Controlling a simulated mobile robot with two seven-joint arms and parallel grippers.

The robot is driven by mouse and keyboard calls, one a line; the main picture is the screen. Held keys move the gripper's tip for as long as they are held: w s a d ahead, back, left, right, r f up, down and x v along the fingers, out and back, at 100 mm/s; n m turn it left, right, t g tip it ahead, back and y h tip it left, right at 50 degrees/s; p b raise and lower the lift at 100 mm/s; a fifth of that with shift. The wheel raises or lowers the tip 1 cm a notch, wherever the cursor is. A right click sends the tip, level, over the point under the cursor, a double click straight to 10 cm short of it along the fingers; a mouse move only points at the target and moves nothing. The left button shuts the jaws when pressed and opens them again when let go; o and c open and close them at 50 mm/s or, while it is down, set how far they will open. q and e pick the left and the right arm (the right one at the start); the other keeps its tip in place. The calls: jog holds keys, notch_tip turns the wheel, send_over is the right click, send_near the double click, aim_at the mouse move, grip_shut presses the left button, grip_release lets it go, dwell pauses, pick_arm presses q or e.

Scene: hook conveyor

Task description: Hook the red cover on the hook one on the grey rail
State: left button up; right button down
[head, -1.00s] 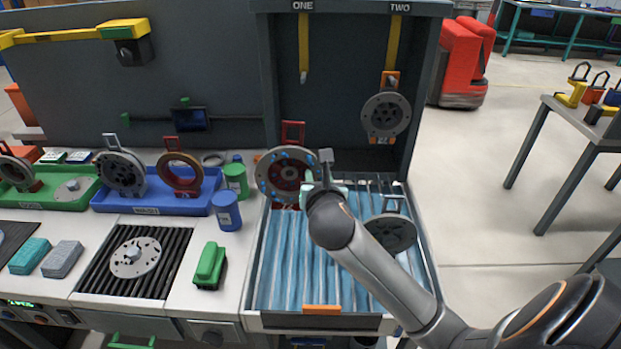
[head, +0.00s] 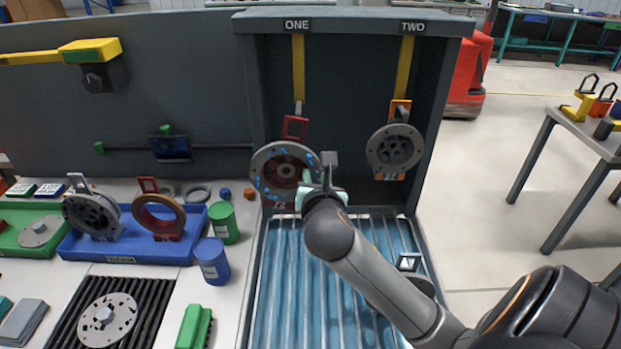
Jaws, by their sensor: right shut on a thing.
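The red cover (head: 266,172) is a round grey-rimmed disc with a red centre, blue dots and a red square loop on top. My right gripper (head: 314,190) is shut on its right edge and holds it upright above the blue slatted tray. Hook one (head: 298,107) hangs on a yellow strap under the label ONE. The loop's top is right by the hook's lower end; I cannot tell whether they touch or whether the hook is through the loop. The grey rail (head: 350,24) runs across the top of the booth. My left gripper is not in view.
Hook two's yellow strap (head: 404,65) carries a grey cover (head: 394,150) with an orange loop. Another cover lies on the slatted tray (head: 285,290), partly behind my right arm. A blue tray (head: 125,247) with covers and green and blue cans stand left.

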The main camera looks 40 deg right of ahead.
jog(key=shift+w+d+r, duration=0.25)
jog(key=shift+w, duration=0.05)
jog(key=d+r+x, duration=0.1)
jog(key=x, duration=1.1)
jog(key=shift+r, duration=0.3)
dwell(1.1)
dwell(0.6)
